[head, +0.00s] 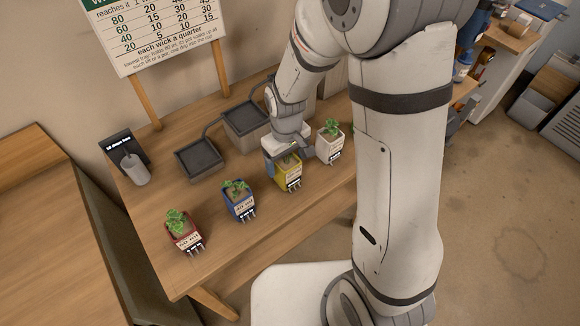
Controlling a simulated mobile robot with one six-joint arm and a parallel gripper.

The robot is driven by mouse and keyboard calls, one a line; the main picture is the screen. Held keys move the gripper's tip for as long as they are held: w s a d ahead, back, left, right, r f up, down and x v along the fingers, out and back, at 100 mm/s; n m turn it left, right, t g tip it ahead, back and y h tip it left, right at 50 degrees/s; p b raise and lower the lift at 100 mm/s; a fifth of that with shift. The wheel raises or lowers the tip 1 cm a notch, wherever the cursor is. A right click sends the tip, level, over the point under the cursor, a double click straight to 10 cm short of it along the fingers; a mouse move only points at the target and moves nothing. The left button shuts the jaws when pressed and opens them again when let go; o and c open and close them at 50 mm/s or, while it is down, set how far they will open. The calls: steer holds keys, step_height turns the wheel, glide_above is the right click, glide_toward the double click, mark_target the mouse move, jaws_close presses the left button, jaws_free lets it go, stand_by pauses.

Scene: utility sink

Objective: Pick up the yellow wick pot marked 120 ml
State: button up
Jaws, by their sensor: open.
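The yellow wick pot (290,178) stands upright on the wooden table, with a small green plant in it and a pale label on its front. The label is too small to read surely. My gripper (289,160) is open, pointing down over the yellow pot. One finger is on the pot's left side and the other is toward its right, near the white pot. I cannot tell whether the fingers touch it. The gripper hides part of the plant and the pot's back.
A white pot (329,150) stands close on the right. A blue pot (241,211) and a red pot (187,240) stand to the left. Dark trays (199,158) on stepped blocks lie behind, near a grey device (134,168) and a sign board (160,32). The table front is clear.

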steer(key=shift+f, duration=1.2)
steer(key=shift+c, duration=0.2)
steer(key=shift+w, duration=0.1)
steer(key=c, duration=1.1)
steer(key=shift+c, duration=0.2)
steer(key=shift+r, duration=0.15)
